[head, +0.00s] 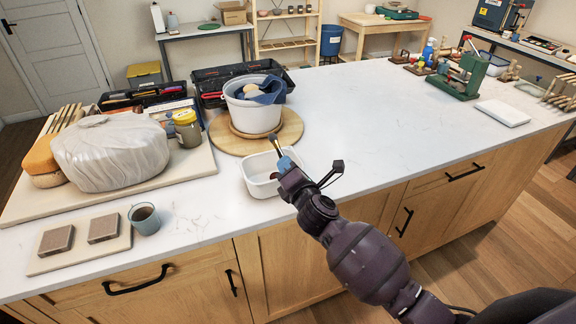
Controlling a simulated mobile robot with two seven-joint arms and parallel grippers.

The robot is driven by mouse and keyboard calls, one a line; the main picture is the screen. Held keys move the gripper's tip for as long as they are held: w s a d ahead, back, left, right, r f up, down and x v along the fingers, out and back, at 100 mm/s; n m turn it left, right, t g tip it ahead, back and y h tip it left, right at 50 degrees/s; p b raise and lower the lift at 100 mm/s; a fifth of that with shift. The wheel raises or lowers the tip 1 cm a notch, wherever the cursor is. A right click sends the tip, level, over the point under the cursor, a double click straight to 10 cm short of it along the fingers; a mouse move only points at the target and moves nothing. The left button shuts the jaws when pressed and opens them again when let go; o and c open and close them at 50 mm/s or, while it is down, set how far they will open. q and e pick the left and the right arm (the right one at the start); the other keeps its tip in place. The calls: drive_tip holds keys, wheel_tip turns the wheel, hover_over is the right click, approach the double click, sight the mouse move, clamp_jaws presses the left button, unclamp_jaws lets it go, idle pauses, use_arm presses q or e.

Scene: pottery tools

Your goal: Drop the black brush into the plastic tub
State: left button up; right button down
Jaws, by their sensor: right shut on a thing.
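My right gripper (287,163) is shut on the black brush (274,143) and holds it tilted, with its dark head pointing up and left. Most of the handle is hidden by the gripper. The plastic tub (255,187) is a small white open tub on the counter near its front edge. In the picture the gripper and brush overlap the tub's right and back side; I cannot tell their exact height above it. My left gripper is not in view.
Behind the tub, a white bucket (240,112) with a blue cloth stands on a round wooden board (290,129).

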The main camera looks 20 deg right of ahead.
drive_tip(key=c, duration=1)
unclamp_jaws()
drive_tip(key=shift+s, duration=0.15)
drive_tip(key=s, duration=1)
drive_tip(key=shift+s+d+b, duration=0.25)
drive_tip(key=shift+s+b, duration=0.05)
